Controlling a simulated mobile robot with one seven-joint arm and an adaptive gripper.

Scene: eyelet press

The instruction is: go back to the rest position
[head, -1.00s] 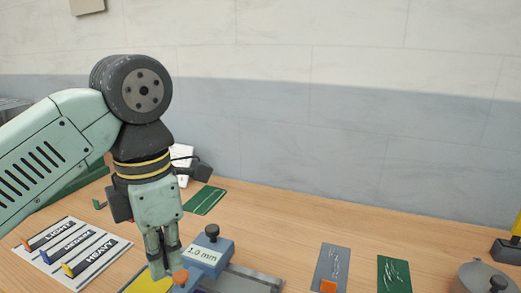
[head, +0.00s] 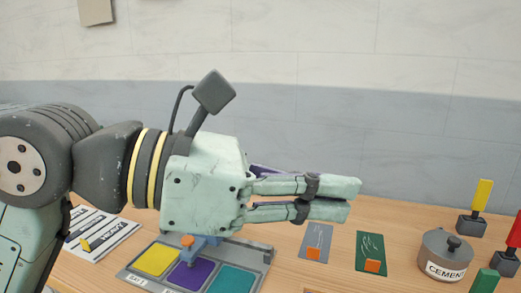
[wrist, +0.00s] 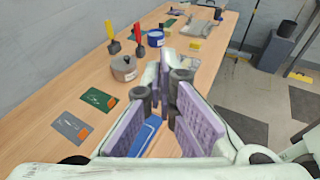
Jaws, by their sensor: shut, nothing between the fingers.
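My gripper (head: 345,198) is held level above the bench in the head view, pointing right. Its fingers are together with nothing between them. In the wrist view my gripper (wrist: 170,75) shows its lilac finger pads, pointing out along the bench. Below it in the head view, a grey tray (head: 262,258) holds yellow (head: 156,259), purple (head: 190,277) and teal (head: 230,279) pads. A blue piece with an orange knob (head: 188,241) stands at the tray, partly hidden by my gripper. A blue part (wrist: 146,135) shows below the fingers in the wrist view.
A grey card (head: 316,238) and a green card (head: 370,246) lie to the right. Beyond them stand a lidded cement pot (head: 445,252) and yellow-handled (head: 482,200) and red-handled (head: 511,240) tools. A labelled white sheet (head: 112,238) lies left. The wall is behind.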

